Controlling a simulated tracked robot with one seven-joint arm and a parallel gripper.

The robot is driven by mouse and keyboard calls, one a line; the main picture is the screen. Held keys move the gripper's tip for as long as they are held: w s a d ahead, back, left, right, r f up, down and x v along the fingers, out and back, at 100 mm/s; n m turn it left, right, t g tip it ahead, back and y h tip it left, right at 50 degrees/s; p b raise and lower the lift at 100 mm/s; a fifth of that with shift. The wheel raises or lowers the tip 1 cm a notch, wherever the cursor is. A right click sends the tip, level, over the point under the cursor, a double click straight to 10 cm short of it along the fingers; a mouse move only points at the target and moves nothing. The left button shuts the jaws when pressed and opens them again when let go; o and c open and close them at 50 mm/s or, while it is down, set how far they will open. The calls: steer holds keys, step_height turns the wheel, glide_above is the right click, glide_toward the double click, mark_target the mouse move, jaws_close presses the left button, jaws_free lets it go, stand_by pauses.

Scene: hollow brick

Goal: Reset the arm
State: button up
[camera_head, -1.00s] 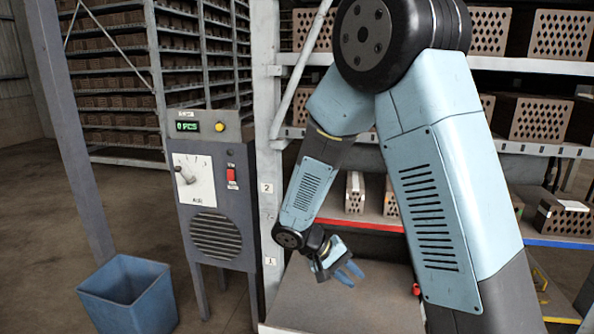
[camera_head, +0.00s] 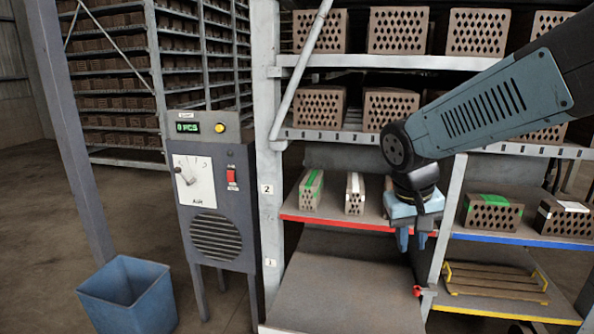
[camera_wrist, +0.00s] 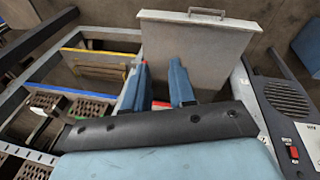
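My gripper (camera_head: 414,240) hangs pointing down at the right end of the red-edged shelf, in front of the rack upright. Its two blue fingers are apart with nothing between them. In the wrist view my gripper (camera_wrist: 162,78) also shows open and empty, with the grey worktop (camera_wrist: 198,48) beyond the fingers. The forearm comes in from the upper right of the head view.
Bricks with green tape (camera_head: 311,190) and white tape (camera_head: 355,193) sit on the red-edged shelf (camera_head: 335,221). A blue-edged shelf (camera_head: 510,239) and a wooden pallet (camera_head: 495,281) are right. The control box (camera_head: 212,190) and blue bin (camera_head: 130,295) stand left.

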steer(key=s+d+r+t+y, duration=0.1)
steer(key=s+r+t+y, duration=0.1)
steer(key=s+r, duration=0.4)
steer(key=shift+s+d+r+t, duration=0.25)
steer(key=shift+s+r+t, duration=0.15)
steer(key=shift+s+t, duration=0.5)
